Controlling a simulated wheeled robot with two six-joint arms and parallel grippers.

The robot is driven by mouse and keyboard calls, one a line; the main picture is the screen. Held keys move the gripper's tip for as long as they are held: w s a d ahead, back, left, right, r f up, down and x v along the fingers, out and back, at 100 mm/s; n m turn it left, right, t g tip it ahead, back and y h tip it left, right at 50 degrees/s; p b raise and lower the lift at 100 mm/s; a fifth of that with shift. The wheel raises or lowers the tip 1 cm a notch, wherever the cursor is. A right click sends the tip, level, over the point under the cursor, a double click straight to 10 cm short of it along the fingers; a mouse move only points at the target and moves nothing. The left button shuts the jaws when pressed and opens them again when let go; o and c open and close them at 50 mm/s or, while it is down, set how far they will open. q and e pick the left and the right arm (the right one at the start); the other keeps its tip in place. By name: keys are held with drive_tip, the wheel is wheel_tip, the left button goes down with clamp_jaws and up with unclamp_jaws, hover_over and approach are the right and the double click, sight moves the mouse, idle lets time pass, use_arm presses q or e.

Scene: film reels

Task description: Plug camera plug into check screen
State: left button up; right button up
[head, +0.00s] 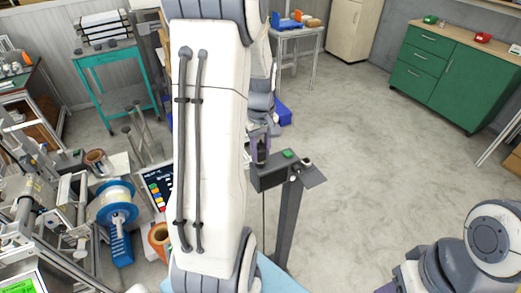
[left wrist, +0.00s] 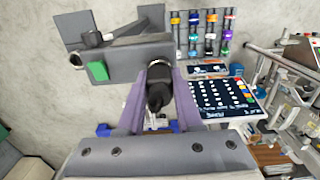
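My left gripper (left wrist: 159,92) has two purple fingers, which close on the sides of a black plug (left wrist: 156,96), apparently the camera plug. In the head view the gripper (head: 262,150) and the dark plug sit just right of my white left arm, which hides much of them. The plug is close to a dark grey box on a post (head: 268,180), perhaps the check screen's housing; no lit screen face shows on it. In the left wrist view this box (left wrist: 112,62) carries a green block and a round metal fitting. I cannot tell whether plug and box touch. My right gripper is out of view.
A dark panel with coloured squares (left wrist: 218,97) stands beside the post, partly behind my arm in the head view. A blue reel (head: 117,203) and metal machinery crowd the left. Green cabinets (head: 440,72) stand at the back right. The floor right of the post is clear.

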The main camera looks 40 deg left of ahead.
use_arm(q)
drive_tip(key=o, duration=0.5)
wheel_tip(320, 180, up, 10)
drive_tip(key=shift+r+b, duration=0.25)
drive_tip(key=shift+b, duration=0.65)
